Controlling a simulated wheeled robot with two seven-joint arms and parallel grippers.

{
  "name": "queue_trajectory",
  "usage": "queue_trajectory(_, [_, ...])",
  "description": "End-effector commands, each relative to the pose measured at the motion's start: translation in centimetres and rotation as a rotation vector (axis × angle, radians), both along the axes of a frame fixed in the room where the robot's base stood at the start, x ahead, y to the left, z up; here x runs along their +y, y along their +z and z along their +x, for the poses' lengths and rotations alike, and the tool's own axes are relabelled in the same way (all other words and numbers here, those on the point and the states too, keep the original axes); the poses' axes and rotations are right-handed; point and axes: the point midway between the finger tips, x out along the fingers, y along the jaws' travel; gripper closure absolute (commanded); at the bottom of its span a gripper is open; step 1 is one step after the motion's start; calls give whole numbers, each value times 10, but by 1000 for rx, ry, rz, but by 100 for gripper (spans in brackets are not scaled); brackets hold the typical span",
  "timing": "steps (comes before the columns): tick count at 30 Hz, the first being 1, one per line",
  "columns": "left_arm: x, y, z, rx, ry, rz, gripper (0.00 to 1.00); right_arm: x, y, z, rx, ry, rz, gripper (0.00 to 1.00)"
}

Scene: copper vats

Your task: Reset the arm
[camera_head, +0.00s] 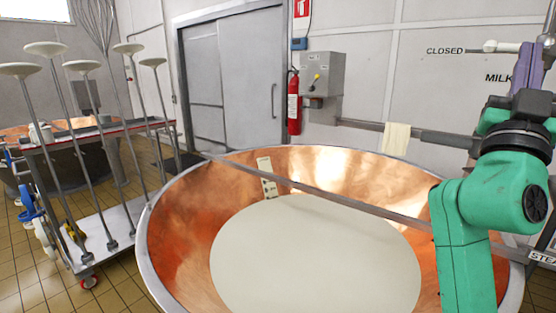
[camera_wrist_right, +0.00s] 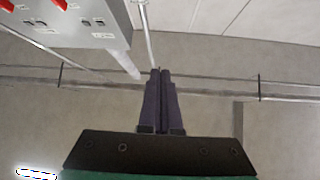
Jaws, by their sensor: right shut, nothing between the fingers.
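My right arm, green with a black wrist, rises at the right edge of the head view. My right gripper (camera_head: 527,46) has dark purple fingers pointing up in front of the white wall. In the right wrist view its fingers (camera_wrist_right: 160,73) are together with nothing between them. A white lever handle (camera_head: 503,46) by the "CLOSED" label shows right beside the fingers in the head view; I cannot tell whether they touch. My left gripper is not in view.
A copper vat (camera_head: 170,233) of white liquid fills the middle, with a metal bar across it. A trolley (camera_head: 115,225) with long-handled discs stands left. A grey switch box (camera_wrist_right: 75,22) shows in the wrist view.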

Motion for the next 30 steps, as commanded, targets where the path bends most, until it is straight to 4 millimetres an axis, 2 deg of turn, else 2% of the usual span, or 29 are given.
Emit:
queue_trajectory(8, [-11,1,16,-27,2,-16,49,-5,-50,25,134,19,68,100])
queue_trajectory(11, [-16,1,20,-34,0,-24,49,-7,-76,36,202,27,100,100])
queue_trajectory(14, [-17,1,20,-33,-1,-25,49,-9,-108,47,292,35,137,100])
queue_trajectory(17, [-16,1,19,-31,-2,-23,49,-10,-150,59,404,47,182,100])
queue_trajectory(20, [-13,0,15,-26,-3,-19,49,-8,-202,68,544,63,231,100])
queue_trajectory(23, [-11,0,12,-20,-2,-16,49,-3,-270,73,734,86,288,100])
queue_trajectory(24, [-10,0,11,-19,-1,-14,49,1,-303,72,829,99,313,100])
queue_trajectory(26, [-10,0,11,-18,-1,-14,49,9,-358,64,989,123,349,100])
queue_trajectory(27, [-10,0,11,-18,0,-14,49,16,-395,55,1101,142,370,100])
queue_trajectory(30, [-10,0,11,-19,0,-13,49,37,-473,25,1360,199,410,100])
